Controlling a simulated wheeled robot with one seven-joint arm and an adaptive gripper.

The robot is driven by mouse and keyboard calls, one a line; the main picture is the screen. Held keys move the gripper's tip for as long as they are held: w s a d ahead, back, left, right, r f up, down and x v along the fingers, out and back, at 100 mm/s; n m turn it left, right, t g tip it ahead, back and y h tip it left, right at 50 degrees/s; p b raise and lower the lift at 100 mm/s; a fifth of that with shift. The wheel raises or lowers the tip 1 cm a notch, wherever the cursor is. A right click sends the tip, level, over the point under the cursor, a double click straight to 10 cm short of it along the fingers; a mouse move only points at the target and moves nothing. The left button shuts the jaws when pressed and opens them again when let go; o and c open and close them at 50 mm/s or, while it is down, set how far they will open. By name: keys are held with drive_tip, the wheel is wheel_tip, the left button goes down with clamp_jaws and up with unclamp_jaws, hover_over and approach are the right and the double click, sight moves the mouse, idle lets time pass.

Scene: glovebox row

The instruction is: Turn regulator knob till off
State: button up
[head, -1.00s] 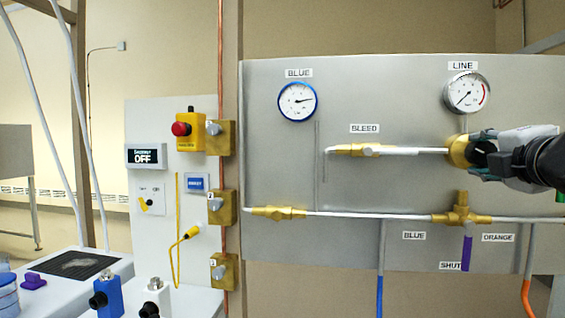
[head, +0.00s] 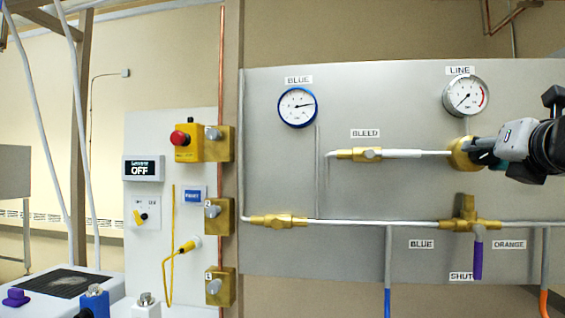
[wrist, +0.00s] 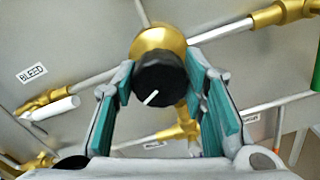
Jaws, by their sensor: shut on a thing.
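The regulator has a round brass body (head: 461,153) on the grey panel, below the LINE gauge (head: 466,96). Its black knob (wrist: 161,79) shows in the wrist view, with a white pointer line slanting to the lower left. In the head view the knob is mostly hidden by my gripper. My gripper (head: 484,152) comes in from the right. In the wrist view its two teal-padded fingers (wrist: 163,88) stand on either side of the knob and are shut on it.
A BLEED valve (head: 366,154) sits left of the regulator. Below is a brass valve with a purple handle (head: 478,258) hanging down at the SHUT label. A BLUE gauge (head: 297,107) is at upper left. A yellow box with a red button (head: 180,138) stands further left.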

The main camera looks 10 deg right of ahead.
drive_tip(key=shift+f+n+b, duration=0.2)
drive_tip(key=shift+n+b, duration=0.3)
drive_tip(key=shift+n, duration=1.2)
drive_tip(key=o, duration=1.2)
drive_tip(key=shift+w, duration=0.1)
drive_tip(key=shift+c, duration=0.2)
drive_tip(key=shift+r, duration=0.1)
drive_tip(key=v, duration=1.2)
